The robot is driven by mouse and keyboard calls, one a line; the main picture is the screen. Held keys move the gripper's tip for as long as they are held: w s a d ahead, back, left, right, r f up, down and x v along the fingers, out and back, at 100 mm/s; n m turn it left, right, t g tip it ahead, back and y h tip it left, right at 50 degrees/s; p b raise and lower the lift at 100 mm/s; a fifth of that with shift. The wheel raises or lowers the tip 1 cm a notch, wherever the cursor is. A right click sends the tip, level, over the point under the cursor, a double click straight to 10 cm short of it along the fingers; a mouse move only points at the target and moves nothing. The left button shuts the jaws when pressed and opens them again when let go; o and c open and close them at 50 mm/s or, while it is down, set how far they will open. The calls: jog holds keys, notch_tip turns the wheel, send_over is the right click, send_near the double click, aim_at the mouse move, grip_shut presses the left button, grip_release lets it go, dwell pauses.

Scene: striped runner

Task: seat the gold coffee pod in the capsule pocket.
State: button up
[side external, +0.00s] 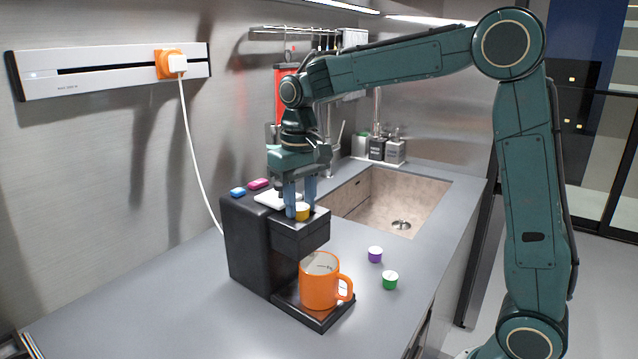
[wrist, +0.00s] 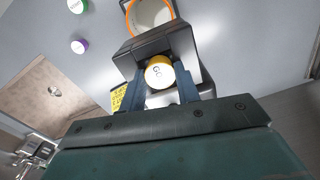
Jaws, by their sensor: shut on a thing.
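The gold coffee pod (side external: 302,211) is between the fingertips of my gripper (side external: 300,205), just over the top of the black coffee machine (side external: 246,242). In the wrist view the pod (wrist: 160,73) shows its pale lid upward, with a gold rim. My gripper (wrist: 160,85) is shut on it from both sides. The capsule pocket is hidden beneath the pod and fingers, so I cannot tell whether the pod is inside it or just above it.
An orange mug (side external: 319,283) stands on the machine's drip tray (side external: 330,318). A purple pod (side external: 375,254) and a green pod (side external: 390,280) stand on the counter to the right. A sink (side external: 390,205) lies behind.

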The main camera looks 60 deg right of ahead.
aim_at(300, 206)
jog(key=shift+s+f, duration=0.1)
jog(key=shift+f, duration=0.75)
jog(key=o, duration=0.9)
jog(key=shift+c, duration=0.2)
jog(key=shift+r, duration=0.15)
jog(key=shift+o, duration=0.4)
jog(key=shift+r, duration=0.55)
notch_tip(300, 206, up, 12)
